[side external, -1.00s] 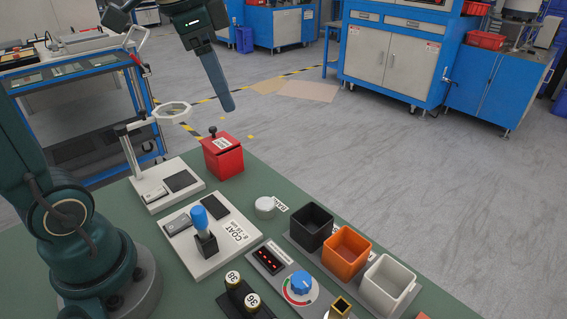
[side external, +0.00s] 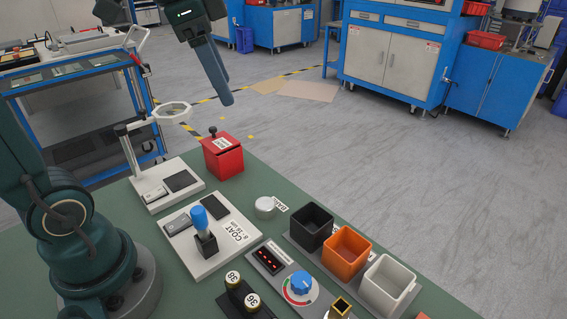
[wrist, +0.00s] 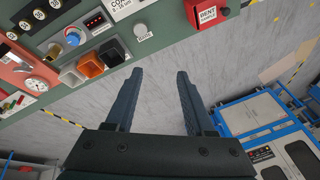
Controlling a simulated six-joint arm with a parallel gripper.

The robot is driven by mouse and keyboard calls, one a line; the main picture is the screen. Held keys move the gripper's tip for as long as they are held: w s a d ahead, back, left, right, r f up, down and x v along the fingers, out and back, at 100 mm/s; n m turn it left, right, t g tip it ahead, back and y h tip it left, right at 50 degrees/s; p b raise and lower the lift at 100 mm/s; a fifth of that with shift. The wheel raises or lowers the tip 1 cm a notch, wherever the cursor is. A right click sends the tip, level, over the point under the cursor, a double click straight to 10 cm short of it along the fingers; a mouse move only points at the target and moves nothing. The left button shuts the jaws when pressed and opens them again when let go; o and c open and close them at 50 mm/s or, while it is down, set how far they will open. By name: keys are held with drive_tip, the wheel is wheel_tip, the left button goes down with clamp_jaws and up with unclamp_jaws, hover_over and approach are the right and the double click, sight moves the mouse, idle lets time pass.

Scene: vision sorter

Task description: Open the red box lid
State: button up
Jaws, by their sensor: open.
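A ring on a stand (side external: 172,112) rises left of the red box. A white plate with a blue-topped piece (side external: 200,217) is nearer. Black (side external: 312,228), orange (side external: 346,250) and white (side external: 387,285) bins line the table's right edge. A round white cap (side external: 264,207) lies between.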

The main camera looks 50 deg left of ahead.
drive_tip(key=w+a+f+g, duration=0.25)
drive_tip(key=w+a, duration=0.35)
drive_tip(key=a, duration=0.3)
drive_tip(key=n+g, duration=0.2)
drive_tip(key=n, duration=0.1)
hover_over(212, 128)
drive_tip(key=shift+t+h, duration=0.25)
drive_tip(key=shift+h, duration=0.15)
wheel_tip(212, 128, down, 9)
drive_tip(key=shift+w+r, duration=0.1)
drive_tip(key=shift+w, duration=0.05)
drive_tip(key=shift+a+f, duration=0.15)
drive_tip(key=shift+f, duration=2.4)
clamp_jaws()
